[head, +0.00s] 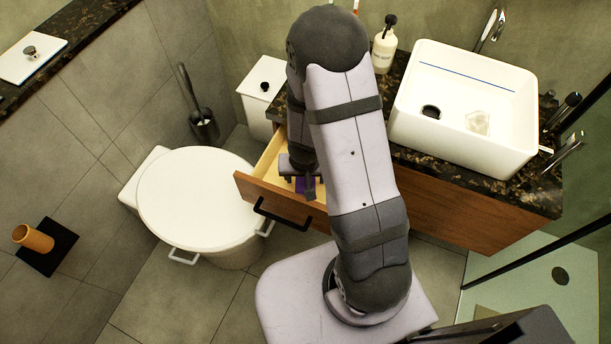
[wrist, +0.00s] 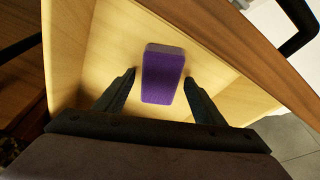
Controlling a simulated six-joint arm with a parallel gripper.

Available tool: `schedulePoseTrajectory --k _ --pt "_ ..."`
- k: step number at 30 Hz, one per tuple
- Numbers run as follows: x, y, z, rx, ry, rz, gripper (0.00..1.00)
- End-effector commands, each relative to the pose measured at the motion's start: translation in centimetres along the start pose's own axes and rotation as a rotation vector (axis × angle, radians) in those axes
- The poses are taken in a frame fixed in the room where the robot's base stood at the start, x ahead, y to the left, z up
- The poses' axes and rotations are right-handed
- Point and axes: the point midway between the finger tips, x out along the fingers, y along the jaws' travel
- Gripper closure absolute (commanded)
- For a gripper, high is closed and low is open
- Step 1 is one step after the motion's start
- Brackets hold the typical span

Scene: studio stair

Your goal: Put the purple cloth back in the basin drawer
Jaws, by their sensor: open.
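The basin drawer (head: 272,205) is pulled open under the counter in the head view. Its light wooden floor (wrist: 115,50) shows in the wrist view. The purple cloth (wrist: 162,75) looks like a small folded block with a paler end, and it lies inside the drawer. A bit of the cloth (head: 307,185) also shows in the head view beside my gripper; the arm hides much of the drawer. My gripper (wrist: 158,85) is open above the drawer, with one finger on each side of the cloth and gaps between. I cannot tell the exact height above the floor.
A black handle (head: 280,214) is on the drawer front. A round white lidded toilet (head: 197,198) stands to the left. The white basin (head: 466,105) and a soap bottle (head: 384,50) stand on the dark counter. A white bin (head: 262,105) is behind the drawer.

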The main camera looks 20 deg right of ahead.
Motion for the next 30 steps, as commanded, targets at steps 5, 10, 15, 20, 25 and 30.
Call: schedulePoseTrajectory --k 5,10,15,20,25,30 --pt "-1.1 0.0 -0.2 0.000 0.001 -0.001 0.37" --pt "-3.5 0.0 -0.2 0.000 0.001 -0.001 0.37" --pt "-6.4 0.0 -0.3 -0.002 0.001 -0.001 0.37" --pt "-9.0 0.0 -0.3 -0.001 0.001 -0.001 0.37" --pt "-10.9 0.0 -0.2 0.000 0.001 0.000 0.37" --pt "-12.0 0.0 -0.1 0.000 0.000 0.000 0.37"
